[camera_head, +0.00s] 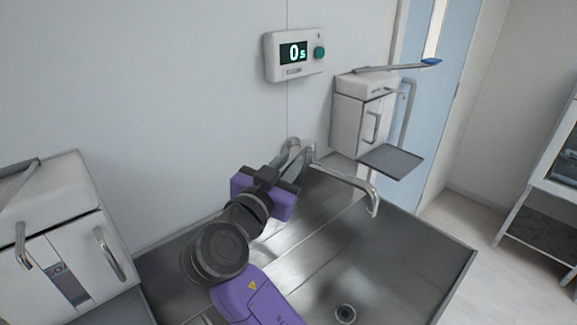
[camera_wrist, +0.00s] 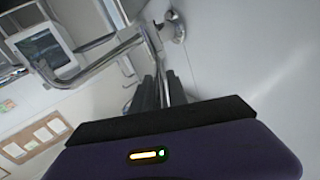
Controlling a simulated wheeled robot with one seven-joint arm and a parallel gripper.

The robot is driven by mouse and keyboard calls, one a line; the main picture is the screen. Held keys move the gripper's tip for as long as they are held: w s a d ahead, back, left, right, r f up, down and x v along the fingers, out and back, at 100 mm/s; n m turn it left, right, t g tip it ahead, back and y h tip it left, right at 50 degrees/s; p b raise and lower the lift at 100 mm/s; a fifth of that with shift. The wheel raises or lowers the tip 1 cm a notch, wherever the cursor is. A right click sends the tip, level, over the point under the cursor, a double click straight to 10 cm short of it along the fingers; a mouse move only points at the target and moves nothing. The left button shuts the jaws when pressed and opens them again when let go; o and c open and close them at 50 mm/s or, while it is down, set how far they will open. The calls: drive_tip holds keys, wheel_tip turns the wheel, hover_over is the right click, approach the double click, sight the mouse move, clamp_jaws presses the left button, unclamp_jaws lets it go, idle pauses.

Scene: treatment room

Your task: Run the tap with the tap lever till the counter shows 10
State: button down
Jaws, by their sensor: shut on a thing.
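In the head view my purple hand hides most of the lever and the fingertips. No water shows at the spout.
A white dispenser (camera_head: 348,125) with a small tray (camera_head: 391,160) and a blue-tipped arm hangs right of the tap. Another white dispenser (camera_head: 65,235) stands at the left. The sink basin is empty, with a drain (camera_head: 345,313) near the front.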

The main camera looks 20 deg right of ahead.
drive_tip(key=shift+s+d+n+t+y, duration=0.55)
drive_tip(key=shift+d+n+t+y, duration=0.2)
drive_tip(key=shift+y, duration=0.25)
drive_tip(key=shift+s+d+n+t+y, duration=0.55)
drive_tip(key=shift+d+n+t+y, duration=0.1)
drive_tip(key=shift+n+t+y, duration=0.3)
drive_tip(key=c, duration=1.5)
unclamp_jaws()
drive_tip(key=shift+o, duration=0.2)
drive_tip(key=b+v, duration=0.2)
drive_tip(key=v, duration=0.5)
drive_tip(key=shift+s+a, duration=0.2)
drive_tip(key=shift+s, duration=0.15)
drive_tip(key=shift+f, duration=0.1)
